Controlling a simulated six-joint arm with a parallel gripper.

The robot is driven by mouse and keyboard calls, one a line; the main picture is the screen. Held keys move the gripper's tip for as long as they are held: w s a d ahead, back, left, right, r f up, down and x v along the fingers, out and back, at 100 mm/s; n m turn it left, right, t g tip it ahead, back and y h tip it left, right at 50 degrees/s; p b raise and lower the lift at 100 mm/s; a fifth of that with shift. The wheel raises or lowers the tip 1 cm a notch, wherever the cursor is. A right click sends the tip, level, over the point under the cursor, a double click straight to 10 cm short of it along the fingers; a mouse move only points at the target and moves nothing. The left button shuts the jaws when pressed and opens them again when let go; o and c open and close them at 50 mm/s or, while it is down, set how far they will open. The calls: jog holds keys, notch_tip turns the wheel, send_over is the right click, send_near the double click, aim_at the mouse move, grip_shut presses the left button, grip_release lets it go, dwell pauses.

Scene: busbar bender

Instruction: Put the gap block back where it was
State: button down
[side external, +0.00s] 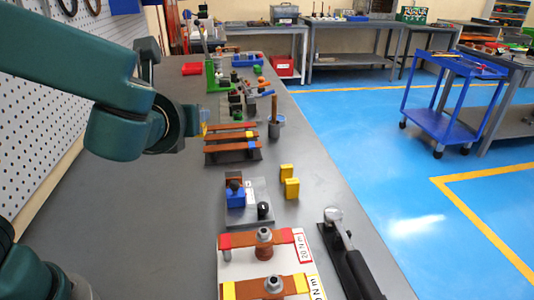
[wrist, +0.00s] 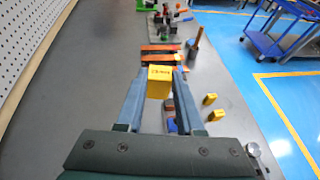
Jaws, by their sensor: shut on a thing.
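My gripper (wrist: 160,76) is shut on a yellow gap block (wrist: 159,83) with dark print on its top edge. The block sits between the two blue-grey fingers, above the grey bench. In the side view my gripper (side external: 202,129) is at the left of the copper bars, and only a sliver of the yellow block shows there. Two more yellow blocks (side external: 291,188) (side external: 286,171) stand upright, close together on the bench. They also show at the right of the wrist view (wrist: 215,115). Any print on them is too small to read.
A rack of copper bars (side external: 231,141) lies beyond the gripper. A blue clamp fixture (side external: 236,196) and a white board with bar fittings (side external: 285,257) are nearer. A black-handled lever tool (side external: 352,265) lies at the right edge. The bench left of these is clear.

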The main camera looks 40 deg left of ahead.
jog(key=s+a+r, duration=0.2)
jog(key=s+a, duration=0.2)
jog(key=a, duration=0.1)
notch_tip(320, 180, up, 3)
jog(key=w+d+m+t+h, duration=0.1)
jog(key=d+m+t+h, duration=0.1)
jog(key=m+h, duration=0.1)
jog(key=shift+a+f+m+h, duration=0.8)
jog(key=shift+a+f, duration=0.45)
jog(key=shift+f, duration=0.6)
jog(key=w+d+f+m+g+h, duration=0.4)
jog(key=w+d+f+m+h, duration=0.35)
jog(key=w+m+h, duration=0.45)
jog(key=shift+n+h, duration=0.4)
jog(key=shift+w+d+f, duration=0.2)
jog(key=shift+d+f, duration=1.7)
jog(key=shift+w+d+f, duration=0.25)
jog(key=shift+d+f, duration=1.6)
jog(key=shift+f, duration=0.05)
jog(key=shift+w+d+f, duration=0.2)
jog(key=shift+d+f, duration=1.7)
